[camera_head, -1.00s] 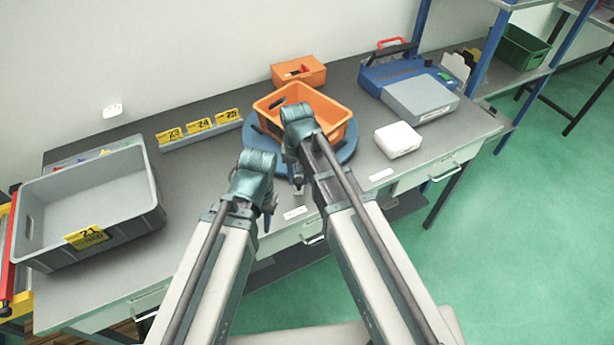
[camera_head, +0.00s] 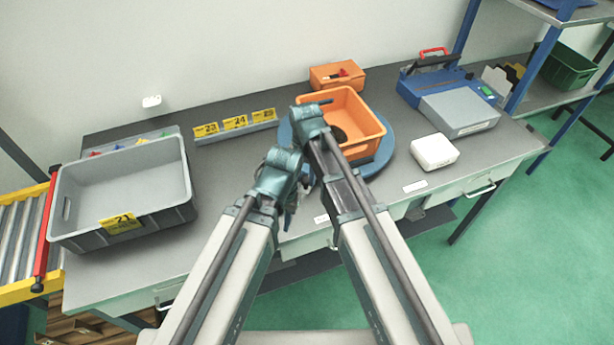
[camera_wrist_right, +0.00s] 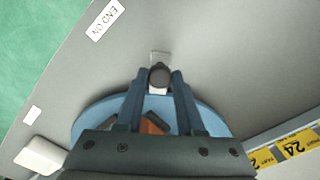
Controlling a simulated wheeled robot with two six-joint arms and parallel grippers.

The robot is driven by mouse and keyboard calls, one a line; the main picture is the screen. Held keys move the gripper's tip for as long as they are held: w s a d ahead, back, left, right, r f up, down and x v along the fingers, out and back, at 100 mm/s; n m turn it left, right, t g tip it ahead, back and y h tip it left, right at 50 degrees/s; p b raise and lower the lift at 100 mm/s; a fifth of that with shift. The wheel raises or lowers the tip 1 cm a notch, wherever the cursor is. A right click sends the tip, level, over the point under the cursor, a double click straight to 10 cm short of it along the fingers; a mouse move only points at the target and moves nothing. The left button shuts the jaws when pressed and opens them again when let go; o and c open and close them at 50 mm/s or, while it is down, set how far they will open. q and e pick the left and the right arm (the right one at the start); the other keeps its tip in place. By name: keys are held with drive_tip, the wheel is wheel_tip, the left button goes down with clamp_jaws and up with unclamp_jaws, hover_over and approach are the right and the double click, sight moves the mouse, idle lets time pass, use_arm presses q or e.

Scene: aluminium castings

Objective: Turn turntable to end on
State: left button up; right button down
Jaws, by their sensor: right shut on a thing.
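The turntable (camera_head: 382,160) is a round blue disc on the grey bench, with an orange bin (camera_head: 370,122) on it. In the right wrist view the disc (camera_wrist_right: 92,118) shows behind my gripper. My right gripper (camera_wrist_right: 160,84) is shut on a dark round knob (camera_wrist_right: 160,72) at the disc's edge. A pale tab (camera_wrist_right: 160,56) shows just beyond the knob. The "END ON" label (camera_wrist_right: 105,18) lies on the bench, apart from the knob. My left gripper (camera_head: 290,205) hangs near the front edge; its jaws are unclear.
A grey bin labelled 21 (camera_head: 75,225) stands at left. Number cards 23, 24 and 25 (camera_head: 235,122) stand behind. A white box (camera_head: 434,151), a grey case (camera_head: 460,113) and a blank-looking label (camera_head: 415,186) are at right. An orange box (camera_head: 337,76) stands at the back.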

drive_tip(key=shift+w+a, duration=0.15)
drive_tip(key=shift+a, duration=0.05)
drive_tip(key=c, duration=0.9)
unclamp_jaws()
use_arm(q)
drive_tip(key=shift+a, duration=0.1)
use_arm(e)
drive_tip(key=o, duration=0.4)
drive_tip(key=shift+a, duration=0.1)
use_arm(q)
drive_tip(key=shift+r, duration=0.1)
use_arm(e)
drive_tip(key=shift+r, duration=0.1)
use_arm(q)
drive_tip(key=shift+r+p, duration=0.4)
drive_tip(key=shift+p, duration=0.1)
use_arm(e)
drive_tip(key=shift+r, duration=0.4)
use_arm(q)
wheel_tip(320, 180, up, 13)
drive_tip(key=p, duration=1.3)
use_arm(e)
wheel_tip(320, 180, up, 13)
drive_tip(key=shift+f, duration=0.1)
